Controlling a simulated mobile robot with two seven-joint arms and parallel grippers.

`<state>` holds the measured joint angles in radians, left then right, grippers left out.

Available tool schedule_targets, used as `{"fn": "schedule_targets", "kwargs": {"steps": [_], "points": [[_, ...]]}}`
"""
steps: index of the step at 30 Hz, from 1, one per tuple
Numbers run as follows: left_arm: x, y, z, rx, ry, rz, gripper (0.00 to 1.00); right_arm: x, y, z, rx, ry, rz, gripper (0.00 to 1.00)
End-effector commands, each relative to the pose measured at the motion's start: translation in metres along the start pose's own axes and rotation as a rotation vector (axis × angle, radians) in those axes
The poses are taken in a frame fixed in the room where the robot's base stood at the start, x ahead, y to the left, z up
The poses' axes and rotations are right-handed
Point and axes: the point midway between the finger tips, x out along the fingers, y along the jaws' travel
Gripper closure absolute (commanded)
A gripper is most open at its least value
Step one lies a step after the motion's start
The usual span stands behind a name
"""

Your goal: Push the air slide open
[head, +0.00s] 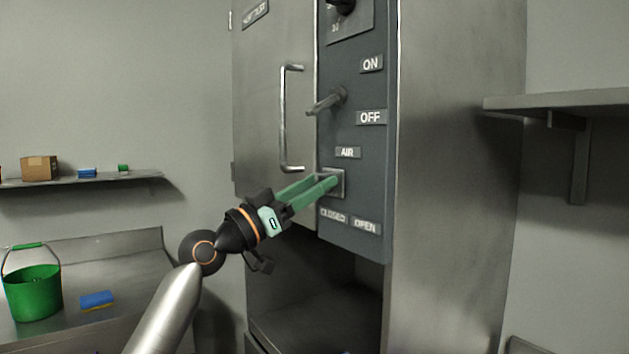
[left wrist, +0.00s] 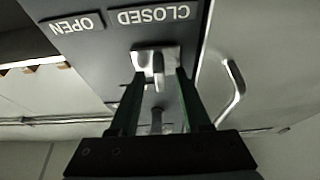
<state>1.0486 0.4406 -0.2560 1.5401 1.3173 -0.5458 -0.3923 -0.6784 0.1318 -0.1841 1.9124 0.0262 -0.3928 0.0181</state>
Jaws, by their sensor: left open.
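The air slide (head: 341,180) is a small metal plate under the AIR label (head: 347,153) on the dark blue-grey control panel (head: 370,190). My left gripper (head: 328,183), with green fingers, is open with its tips at the slide and hides most of it. The left wrist view is upside down and shows the slide's metal tab (left wrist: 158,63) between the tips of the spread left gripper (left wrist: 159,76). The tab lies nearer the CLOSED label (left wrist: 152,15) than the OPEN label (left wrist: 76,24). I cannot tell whether a finger touches it. My right gripper is not in view.
A lever (head: 328,101) sticks out of the panel above, near ON and OFF labels. The cabinet door (head: 262,110) with a long handle (head: 285,120) is left of the panel. An open bay lies below. A green bucket (head: 33,292) stands on the bench at left.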

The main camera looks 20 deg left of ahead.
Motion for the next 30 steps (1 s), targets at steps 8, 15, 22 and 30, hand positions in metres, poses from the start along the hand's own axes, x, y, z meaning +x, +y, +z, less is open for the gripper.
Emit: {"fn": "schedule_targets", "kwargs": {"steps": [8,15,22,30], "points": [[0.0006,0.0002,0.0005,0.0,0.0,0.0,0.56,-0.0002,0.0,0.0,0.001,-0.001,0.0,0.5],[0.0004,0.0001,0.0005,0.0,0.0,0.0,0.83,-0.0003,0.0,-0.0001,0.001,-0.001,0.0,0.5],[0.0003,0.0001,0.0005,0.0,-0.001,0.0,1.0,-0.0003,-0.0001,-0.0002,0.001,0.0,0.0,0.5],[0.0003,0.0,0.0006,0.0,-0.001,0.0,1.0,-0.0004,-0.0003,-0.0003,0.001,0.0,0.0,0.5]]}}
